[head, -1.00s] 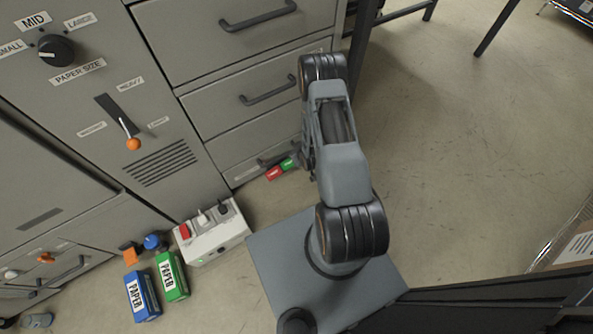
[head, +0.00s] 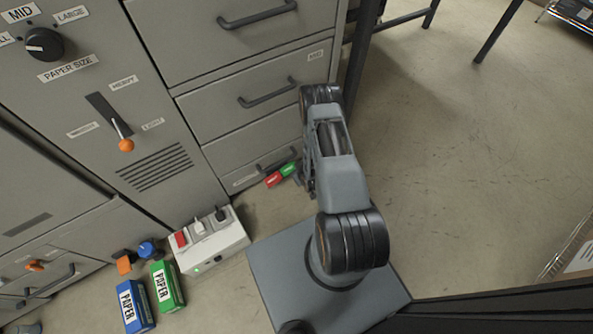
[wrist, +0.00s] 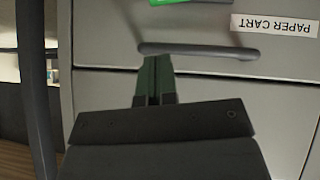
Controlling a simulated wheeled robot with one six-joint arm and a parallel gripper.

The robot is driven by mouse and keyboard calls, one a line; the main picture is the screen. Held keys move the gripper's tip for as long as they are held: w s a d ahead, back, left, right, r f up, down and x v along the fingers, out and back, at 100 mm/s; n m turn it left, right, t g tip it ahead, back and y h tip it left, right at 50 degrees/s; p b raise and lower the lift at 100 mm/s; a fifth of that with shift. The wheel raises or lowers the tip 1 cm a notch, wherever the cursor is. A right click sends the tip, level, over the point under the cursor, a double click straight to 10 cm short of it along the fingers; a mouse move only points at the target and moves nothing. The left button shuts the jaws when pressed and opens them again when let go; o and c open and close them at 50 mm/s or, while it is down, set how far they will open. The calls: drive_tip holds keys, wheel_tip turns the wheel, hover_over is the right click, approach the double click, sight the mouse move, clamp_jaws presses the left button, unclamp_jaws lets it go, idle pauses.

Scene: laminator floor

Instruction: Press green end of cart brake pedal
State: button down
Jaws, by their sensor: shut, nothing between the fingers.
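The brake pedal is low at the foot of the drawer cabinet in the head view, with a red end (head: 273,180) at left and a green end (head: 288,169) at right. In the wrist view a bright green piece (wrist: 183,1) shows at the top edge, mostly cut off. My gripper (wrist: 156,62) is shut and empty, pointing toward the cabinet front. Its fingertips appear below the green piece in the wrist picture, with a gap between, and overlap the drawer handle (wrist: 198,51). Contact with the handle cannot be told. In the head view my arm hides most of the gripper.
A "PAPER CART" label (wrist: 273,25) appears upside down in the wrist view. A white switch box (head: 212,243), a blue paper pack (head: 136,306) and a green paper pack (head: 167,286) stand at lower left. A dark table leg (head: 360,70) rises behind my arm. Floor at right is open.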

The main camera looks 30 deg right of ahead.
drive_tip(key=w+d+f+b, duration=0.1)
drive_tip(key=w+f+b, duration=0.3)
drive_tip(key=f, duration=0.5)
drive_tip(key=shift+w, duration=0.65)
drive_tip(key=shift+f+b, duration=0.15)
drive_tip(key=shift+b, duration=0.3)
